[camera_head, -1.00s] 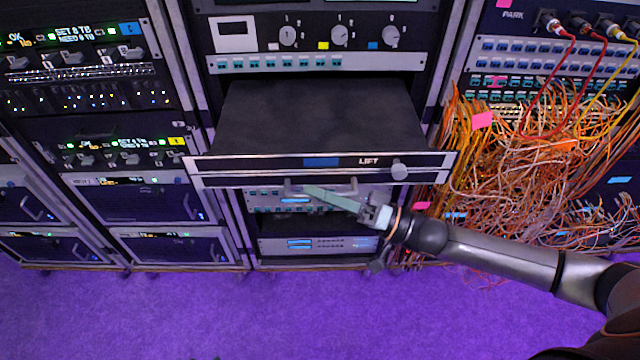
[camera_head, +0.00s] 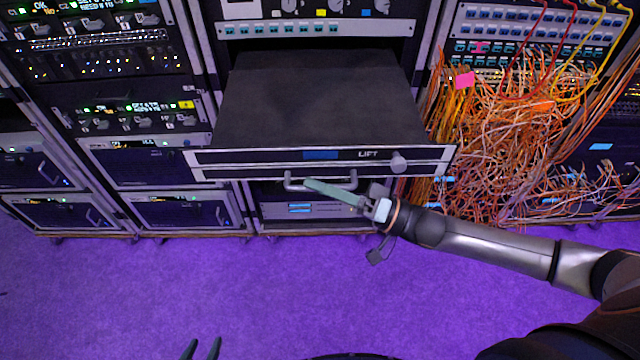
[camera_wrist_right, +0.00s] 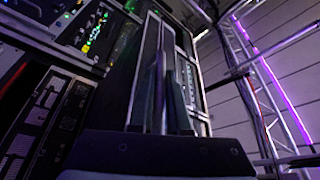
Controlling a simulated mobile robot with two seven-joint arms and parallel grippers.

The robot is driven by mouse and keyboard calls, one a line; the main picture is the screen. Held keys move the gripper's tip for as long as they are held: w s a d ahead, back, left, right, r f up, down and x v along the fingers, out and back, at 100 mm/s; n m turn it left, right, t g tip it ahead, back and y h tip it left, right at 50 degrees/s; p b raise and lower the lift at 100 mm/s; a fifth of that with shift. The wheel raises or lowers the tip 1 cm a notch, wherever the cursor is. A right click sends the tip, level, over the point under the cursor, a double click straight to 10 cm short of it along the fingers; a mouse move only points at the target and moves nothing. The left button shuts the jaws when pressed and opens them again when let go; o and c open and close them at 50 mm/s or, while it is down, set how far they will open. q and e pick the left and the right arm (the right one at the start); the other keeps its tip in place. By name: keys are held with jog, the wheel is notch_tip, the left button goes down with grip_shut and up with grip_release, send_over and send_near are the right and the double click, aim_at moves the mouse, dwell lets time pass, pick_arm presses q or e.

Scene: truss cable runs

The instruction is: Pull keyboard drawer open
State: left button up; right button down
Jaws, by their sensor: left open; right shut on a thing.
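The drawer (camera_head: 320,100) has a flat dark top and a silver-edged front marked LIFT, with a knob at its right. It stands well out of the middle rack. Its handle (camera_head: 293,183) hangs under the front panel. My right gripper (camera_head: 312,185) reaches in from the right, shut on this handle; its green fingers partly cover the bar. The fingers also show in the right wrist view (camera_wrist_right: 160,95), where the grip itself is hard to make out. My left gripper (camera_head: 200,349) is open and empty at the bottom edge, far from the drawer; only its fingertips show.
Loose orange cables (camera_head: 500,140) hang in front of the right rack, near my right arm. Racks with lit panels (camera_head: 100,110) stand at left. A silver-fronted unit (camera_head: 310,210) sits below the drawer. The purple floor (camera_head: 250,290) in front is clear.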

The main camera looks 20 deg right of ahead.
jog(key=c, duration=0.9)
grip_release()
jog(key=b+v, duration=0.2)
jog(key=v, duration=1)
jog(key=shift+s+d, duration=0.2)
